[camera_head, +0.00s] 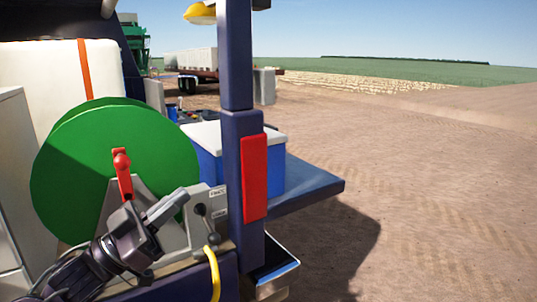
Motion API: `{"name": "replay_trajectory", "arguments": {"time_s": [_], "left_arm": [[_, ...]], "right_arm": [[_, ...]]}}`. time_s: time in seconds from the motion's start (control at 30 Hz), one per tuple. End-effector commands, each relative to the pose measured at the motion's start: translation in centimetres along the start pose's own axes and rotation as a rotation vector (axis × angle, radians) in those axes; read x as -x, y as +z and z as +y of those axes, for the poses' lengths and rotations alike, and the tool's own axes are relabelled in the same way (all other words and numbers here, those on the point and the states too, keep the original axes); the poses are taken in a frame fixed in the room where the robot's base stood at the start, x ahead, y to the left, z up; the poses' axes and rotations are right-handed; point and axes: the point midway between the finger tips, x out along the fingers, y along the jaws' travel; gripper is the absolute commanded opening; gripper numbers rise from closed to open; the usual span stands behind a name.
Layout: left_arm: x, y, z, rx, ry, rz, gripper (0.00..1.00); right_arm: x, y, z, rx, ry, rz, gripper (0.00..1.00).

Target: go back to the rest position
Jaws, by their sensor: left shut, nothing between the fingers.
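My left gripper (167,209) shows at the lower left, its arm coming in from the bottom left corner. Its fingers are together with nothing between them. They point up and to the right, in front of a large green disc (75,150) and close to a grey control box with a small lever (201,211). I cannot tell whether the fingers touch the box. A red handle (122,172) stands just above the gripper, in front of the disc. My right gripper is not in view.
A dark blue post (238,60) with a red plate (254,178) rises right of the gripper. A yellow hose (213,272) hangs below the lever. Behind the post, a blue cooler (275,165) sits on a dark blue shelf (315,187). Open dirt ground (440,190) lies to the right.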

Motion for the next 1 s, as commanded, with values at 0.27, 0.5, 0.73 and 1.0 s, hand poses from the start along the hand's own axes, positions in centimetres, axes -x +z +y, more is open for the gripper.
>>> {"name": "replay_trajectory", "arguments": {"time_s": [0.27,0.5,0.73,1.0], "left_arm": [[0.9,4.1,-0.8,-0.017,-0.167,-0.111,0.0],[3.7,9.9,-1.4,-0.031,-0.395,-0.318,0.0],[12.0,18.4,0.9,0.015,-0.686,-0.763,0.0],[22.4,23.5,8.3,0.172,-0.807,-1.298,0.0]], "right_arm": [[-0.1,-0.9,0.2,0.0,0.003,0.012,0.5],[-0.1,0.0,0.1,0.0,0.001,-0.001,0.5],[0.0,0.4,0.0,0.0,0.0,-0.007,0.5],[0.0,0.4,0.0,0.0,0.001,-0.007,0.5]]}}
